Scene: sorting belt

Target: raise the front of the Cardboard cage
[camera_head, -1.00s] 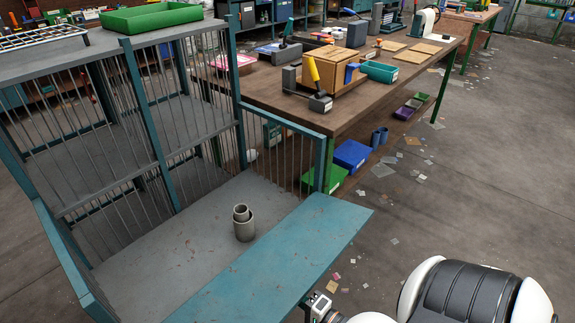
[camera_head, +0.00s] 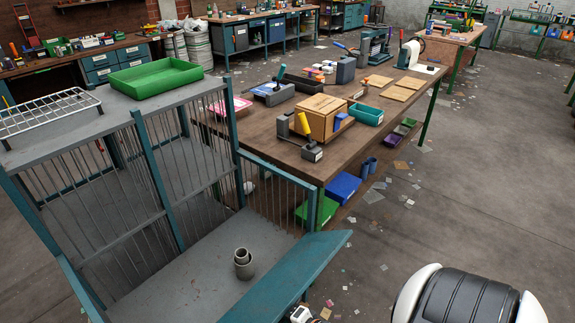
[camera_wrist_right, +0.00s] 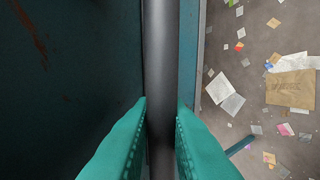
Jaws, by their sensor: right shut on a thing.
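The cage (camera_head: 160,190) stands at left, with a teal frame and grey bars. Its front is a teal panel (camera_head: 300,272) that slants outward from the floor of the cage, its outer edge raised. In the right wrist view, the two teal fingers of my right gripper (camera_wrist_right: 160,112) are closed around a grey round bar (camera_wrist_right: 159,50), beside a dark teal surface (camera_wrist_right: 70,60). In the head view only a small part of the right gripper shows at the bottom edge, by the panel's near edge. My left gripper is not in view.
A grey ringed cylinder (camera_head: 243,263) stands on the cage floor. A green tray (camera_head: 155,78) and a white wire rack (camera_head: 48,112) lie on the cage top. A wooden workbench (camera_head: 265,122) stands behind the cage. Scraps litter the open floor (camera_head: 480,170) at right.

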